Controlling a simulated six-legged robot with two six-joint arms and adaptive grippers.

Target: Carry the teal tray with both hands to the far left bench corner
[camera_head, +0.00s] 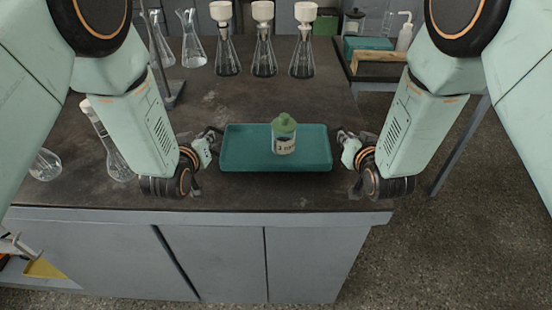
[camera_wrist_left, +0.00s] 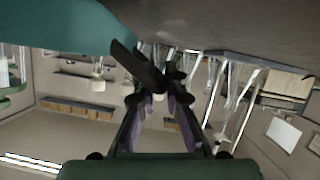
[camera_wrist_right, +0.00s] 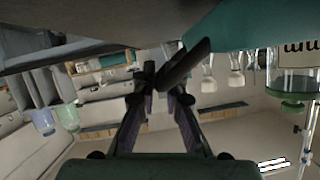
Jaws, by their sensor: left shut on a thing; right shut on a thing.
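The teal tray (camera_head: 245,160) is near the front edge of the dark bench, roughly level. A small jar with a green lid (camera_head: 284,135) and a printed label stands upright on it, right of its middle. My left gripper (camera_head: 215,137) is shut on the tray's left edge. My right gripper (camera_head: 343,137) is shut on the tray's right edge. The tray shows in the left wrist view (camera_wrist_left: 60,25) and in the right wrist view (camera_wrist_right: 245,22). I cannot tell whether the tray's underside touches the bench.
Three flasks with white funnels (camera_head: 264,50) stand at the back of the bench (camera_head: 230,95). Clear flasks (camera_head: 193,45) and a stand base (camera_head: 172,93) are at the back left. The middle of the bench behind the tray is clear.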

